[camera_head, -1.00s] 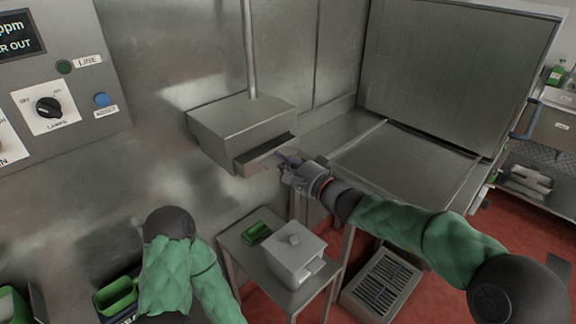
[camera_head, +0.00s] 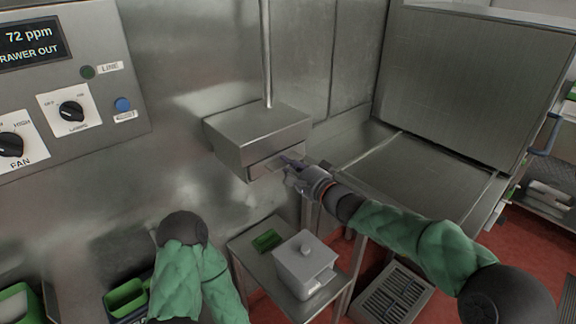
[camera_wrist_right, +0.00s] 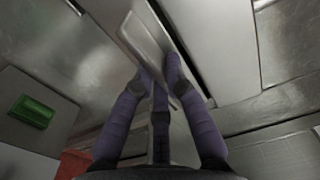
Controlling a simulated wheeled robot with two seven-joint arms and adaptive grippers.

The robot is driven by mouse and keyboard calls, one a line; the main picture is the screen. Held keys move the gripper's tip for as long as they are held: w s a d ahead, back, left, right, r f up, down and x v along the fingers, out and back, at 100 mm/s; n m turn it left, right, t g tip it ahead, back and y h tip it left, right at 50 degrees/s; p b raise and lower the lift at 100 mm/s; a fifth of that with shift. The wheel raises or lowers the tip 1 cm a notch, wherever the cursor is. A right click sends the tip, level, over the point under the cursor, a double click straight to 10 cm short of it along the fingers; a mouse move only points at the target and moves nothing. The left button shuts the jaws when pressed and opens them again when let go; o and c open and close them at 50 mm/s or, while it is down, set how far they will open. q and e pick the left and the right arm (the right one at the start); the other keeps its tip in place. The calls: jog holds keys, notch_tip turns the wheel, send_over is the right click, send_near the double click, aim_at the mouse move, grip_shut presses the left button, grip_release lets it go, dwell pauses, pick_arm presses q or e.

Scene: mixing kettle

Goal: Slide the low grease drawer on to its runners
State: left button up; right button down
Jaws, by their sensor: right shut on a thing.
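The low grease drawer (camera_head: 264,170) sits at the lower front of a steel box housing (camera_head: 258,132) on the wall. Its front stands close to the housing's front face; whether it is fully home cannot be told. My right gripper (camera_head: 287,162) is at the drawer's front. In the right wrist view its purple fingers (camera_wrist_right: 166,82) are shut on a thin plate of the drawer (camera_wrist_right: 146,38), beside the housing (camera_wrist_right: 215,45) with a dark gap between. My left arm shows at the lower left, but its gripper is not visible.
A control panel (camera_head: 60,85) at left has a display (camera_head: 28,42) reading 72 ppm and, partly cut off, "RAWER OUT". A floor grate (camera_head: 393,292) lies at right.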

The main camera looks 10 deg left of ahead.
jog(key=shift+w+a, duration=0.2)
dwell(0.6)
jog(key=c, duration=1.2)
grip_release()
jog(key=o, duration=0.5)
jog(key=shift+f, duration=0.3)
jog(key=shift+s+r, duration=0.1)
jog(key=shift+v, duration=3.45)
